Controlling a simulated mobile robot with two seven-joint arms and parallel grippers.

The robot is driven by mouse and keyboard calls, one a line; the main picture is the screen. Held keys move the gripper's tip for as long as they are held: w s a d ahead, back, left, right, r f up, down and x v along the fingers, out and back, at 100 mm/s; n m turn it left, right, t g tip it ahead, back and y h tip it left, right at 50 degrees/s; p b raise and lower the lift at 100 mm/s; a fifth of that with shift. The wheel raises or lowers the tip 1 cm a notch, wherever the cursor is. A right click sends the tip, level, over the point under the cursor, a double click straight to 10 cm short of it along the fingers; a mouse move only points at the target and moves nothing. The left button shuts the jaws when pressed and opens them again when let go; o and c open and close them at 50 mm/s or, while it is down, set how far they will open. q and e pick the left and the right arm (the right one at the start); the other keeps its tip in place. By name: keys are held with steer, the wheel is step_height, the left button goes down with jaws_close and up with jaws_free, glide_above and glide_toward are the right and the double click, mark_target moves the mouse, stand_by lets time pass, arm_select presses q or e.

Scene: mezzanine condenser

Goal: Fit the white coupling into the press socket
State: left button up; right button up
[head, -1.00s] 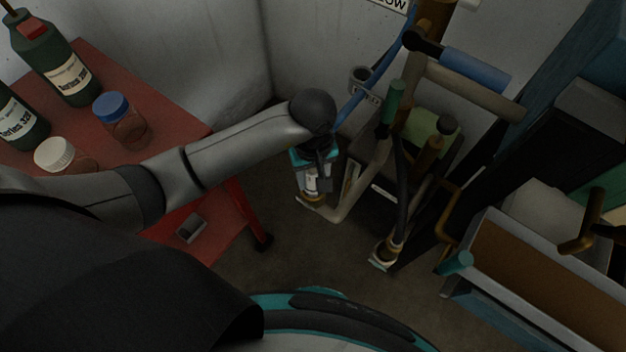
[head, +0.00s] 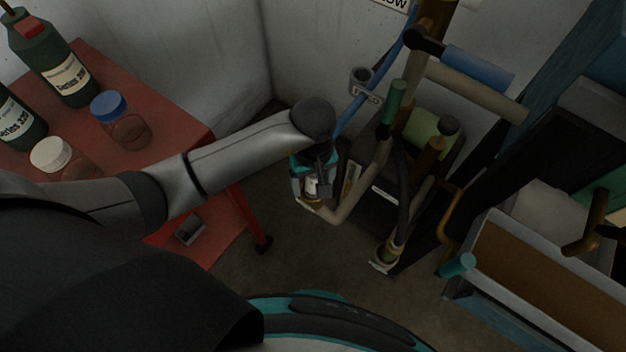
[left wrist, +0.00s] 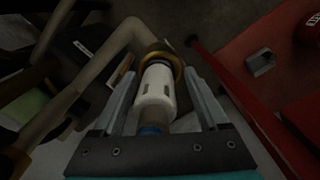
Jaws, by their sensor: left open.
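The white coupling (left wrist: 156,90) stands between the fingers of my left gripper (left wrist: 160,72) in the left wrist view. Its far end meets a brass-coloured ring (left wrist: 164,58) at the end of a bent beige pipe, which looks like the press socket. How deep it sits there I cannot tell. The left gripper is open, with a dark gap between each finger and the coupling. A blue part (left wrist: 150,130) shows at the coupling's near end. In the head view the left gripper (head: 313,194) points down at the pipe end, and the coupling (head: 312,186) is mostly hidden. My right gripper is not in view.
A red table (head: 182,112) with bottles and jars stands at the left. Pipes, a blue-handled lever (head: 478,68) and a dark hose (head: 401,185) crowd the right of the gripper. A grey-rimmed brown-topped box (head: 545,270) stands at the lower right.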

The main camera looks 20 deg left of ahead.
arm_select(q)
steer(key=shift+r, duration=0.1)
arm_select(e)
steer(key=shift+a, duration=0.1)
arm_select(q)
steer(key=shift+r, duration=0.25)
step_height(320, 180, up, 11)
steer(key=p, duration=0.3)
steer(key=shift+r, duration=0.35)
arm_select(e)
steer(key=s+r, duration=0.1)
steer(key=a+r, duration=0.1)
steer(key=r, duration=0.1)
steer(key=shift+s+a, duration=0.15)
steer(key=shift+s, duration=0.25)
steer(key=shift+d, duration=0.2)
